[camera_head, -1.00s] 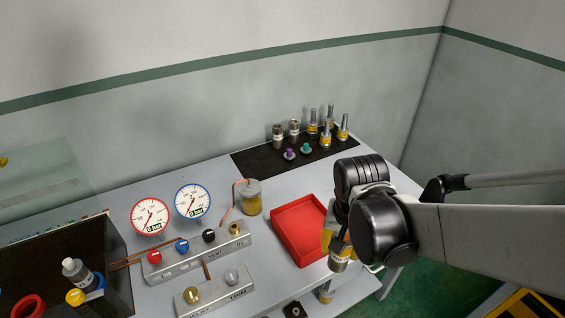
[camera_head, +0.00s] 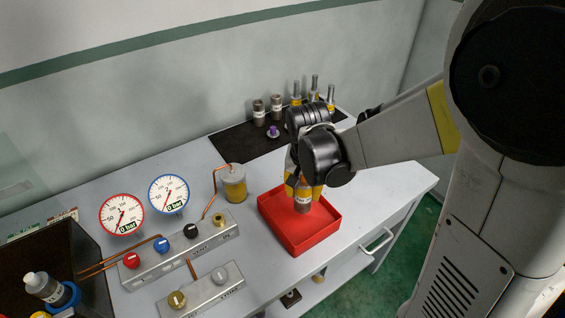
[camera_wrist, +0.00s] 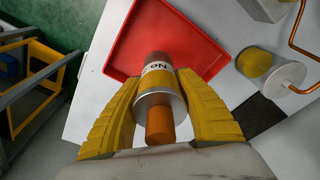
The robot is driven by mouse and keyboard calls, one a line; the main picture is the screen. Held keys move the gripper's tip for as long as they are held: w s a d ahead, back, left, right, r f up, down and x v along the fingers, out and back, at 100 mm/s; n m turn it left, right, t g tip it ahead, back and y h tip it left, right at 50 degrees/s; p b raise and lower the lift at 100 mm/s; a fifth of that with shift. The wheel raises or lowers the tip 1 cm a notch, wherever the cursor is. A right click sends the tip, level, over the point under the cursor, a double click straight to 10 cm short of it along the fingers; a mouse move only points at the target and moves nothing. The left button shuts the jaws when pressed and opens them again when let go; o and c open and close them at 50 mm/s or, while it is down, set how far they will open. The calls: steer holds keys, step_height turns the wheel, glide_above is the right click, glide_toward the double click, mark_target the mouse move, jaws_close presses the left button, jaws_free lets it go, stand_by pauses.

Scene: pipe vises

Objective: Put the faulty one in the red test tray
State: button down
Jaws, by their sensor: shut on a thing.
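My gripper (camera_head: 303,186) has yellow fingers and is shut on a cylindrical part (camera_head: 303,199) with a silver-grey and yellow body. In the wrist view the held part (camera_wrist: 158,85) shows a white label band with partly readable lettering, a brown far end and an orange-brown stem toward the palm. The red test tray (camera_head: 322,240) stands on the bench below the gripper. In the head view the part hangs upright over the tray; whether its lower end touches the floor cannot be told. In the wrist view the tray (camera_wrist: 125,50) lies beyond the part.
A black mat (camera_head: 233,146) at the back holds several similar cylinders and a purple-topped piece (camera_head: 273,132). A clear-walled cup (camera_head: 234,184) with copper tubing stands left of the tray. Two gauges (camera_head: 122,214) and a valve block (camera_head: 180,250) are farther left. A dark bin is at far left.

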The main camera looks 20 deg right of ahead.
mark_target(299, 199)
steer(key=shift+w+a+f+b, duration=0.1)
steer(key=shift+w+f+b, duration=0.25)
steer(key=shift+f, duration=0.5)
steer(key=shift+w+f+b, duration=0.3)
steer(key=shift+f, duration=0.5)
steer(key=shift+w+a+f+b, duration=0.1)
steer(key=shift+w+f+b, duration=0.25)
steer(key=shift+f, duration=0.5)
steer(key=shift+f, duration=0.2)
steer(key=c, duration=0.9)
jaws_free()
steer(key=shift+s, duration=0.1)
steer(key=shift+r, duration=0.1)
